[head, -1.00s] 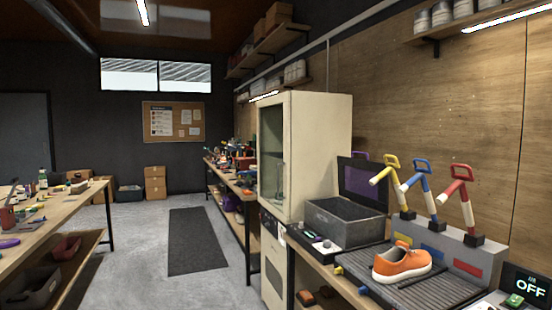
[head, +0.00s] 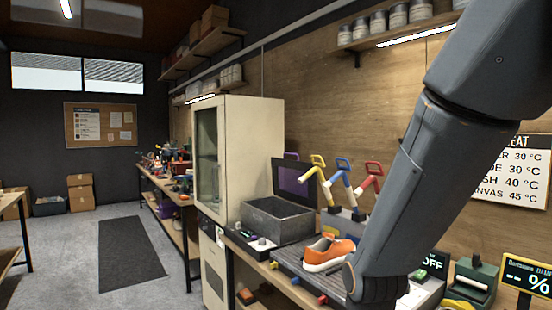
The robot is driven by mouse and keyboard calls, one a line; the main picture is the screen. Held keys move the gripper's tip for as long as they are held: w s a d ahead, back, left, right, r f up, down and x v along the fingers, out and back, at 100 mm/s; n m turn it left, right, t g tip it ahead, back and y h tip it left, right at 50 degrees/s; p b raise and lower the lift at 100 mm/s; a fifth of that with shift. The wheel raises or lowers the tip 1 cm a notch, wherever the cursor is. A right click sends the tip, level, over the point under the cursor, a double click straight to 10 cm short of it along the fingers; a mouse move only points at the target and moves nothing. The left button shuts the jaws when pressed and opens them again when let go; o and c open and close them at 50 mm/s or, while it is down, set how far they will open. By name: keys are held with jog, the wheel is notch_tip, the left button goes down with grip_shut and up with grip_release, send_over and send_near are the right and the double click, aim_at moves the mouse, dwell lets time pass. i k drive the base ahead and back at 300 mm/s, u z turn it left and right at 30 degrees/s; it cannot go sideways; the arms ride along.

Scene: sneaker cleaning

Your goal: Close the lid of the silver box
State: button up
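The silver box (head: 277,228) is a grey, open-topped metal box on the workbench, just right of the cream cabinet. Its lid (head: 284,186) stands upright at the back, dark with a purple panel on its inner face. The inside looks dark and I cannot see whether anything lies in it. My arm comes down across the right side of the head view, in front of the bench and right of the box. My gripper does not show in this view.
An orange sneaker (head: 327,252) sits on a ridged dark mat right of the box. Yellow, blue (head: 340,184) and red handled tools stand behind it. The cream cabinet (head: 241,155) stands close left of the box. Floor is clear left of the bench.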

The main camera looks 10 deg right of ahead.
aim_at(285, 185)
jog(key=z, duration=0.05)
jog(key=i, duration=0.75)
jog(key=z, duration=0.05)
jog(key=k, duration=0.6)
jog(key=u, duration=0.65)
jog(key=i, duration=0.5)
jog(key=u, duration=0.6)
jog(key=i, duration=1.2)
jog(key=z, duration=0.7)
